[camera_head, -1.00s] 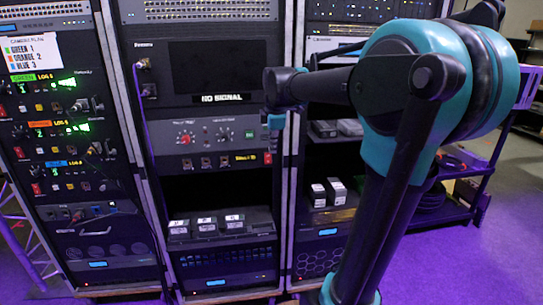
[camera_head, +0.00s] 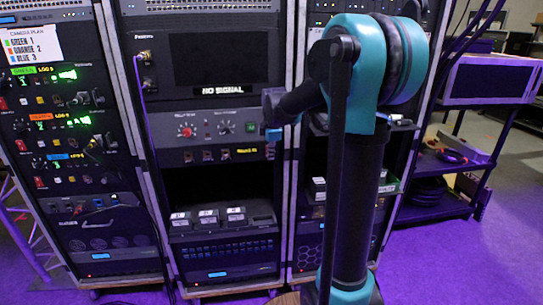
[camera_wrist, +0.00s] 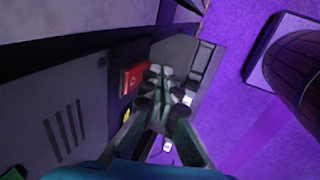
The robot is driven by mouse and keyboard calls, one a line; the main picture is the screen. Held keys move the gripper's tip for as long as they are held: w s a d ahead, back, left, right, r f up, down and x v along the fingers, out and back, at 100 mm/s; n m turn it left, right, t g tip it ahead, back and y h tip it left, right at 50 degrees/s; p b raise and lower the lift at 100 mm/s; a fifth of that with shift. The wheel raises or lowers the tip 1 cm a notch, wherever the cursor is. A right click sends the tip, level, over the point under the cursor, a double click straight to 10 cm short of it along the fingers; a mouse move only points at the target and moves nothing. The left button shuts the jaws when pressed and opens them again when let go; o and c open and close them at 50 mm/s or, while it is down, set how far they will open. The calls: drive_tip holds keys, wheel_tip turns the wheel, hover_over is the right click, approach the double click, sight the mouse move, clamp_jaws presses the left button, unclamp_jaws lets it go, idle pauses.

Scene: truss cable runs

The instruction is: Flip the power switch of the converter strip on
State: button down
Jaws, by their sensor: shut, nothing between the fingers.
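The converter strip (camera_head: 205,156) is a grey panel low in the middle rack, with a row of small connectors and a yellow label (camera_head: 246,150) near its right end. In the wrist view its red power switch (camera_wrist: 133,77) sits on the dark panel, with a round mark on its face. My gripper (camera_wrist: 157,80) is shut and empty, its fingertips just right of the switch in that view; I cannot tell whether they touch it. In the head view my gripper (camera_head: 272,136) is at the strip's right end, and the switch is not clearly visible there.
Above the strip is a panel with a red knob (camera_head: 186,131). A dark monitor (camera_head: 208,60) reads NO SIGNAL. The left rack (camera_head: 65,140) holds camera units with their own red switches. Small labelled boxes (camera_head: 207,217) stand on a shelf below.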

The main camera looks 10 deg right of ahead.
idle(0.3)
drive_tip(key=shift+w+f, duration=0.15)
drive_tip(key=shift+w, duration=0.15)
drive_tip(key=shift+r, duration=0.85)
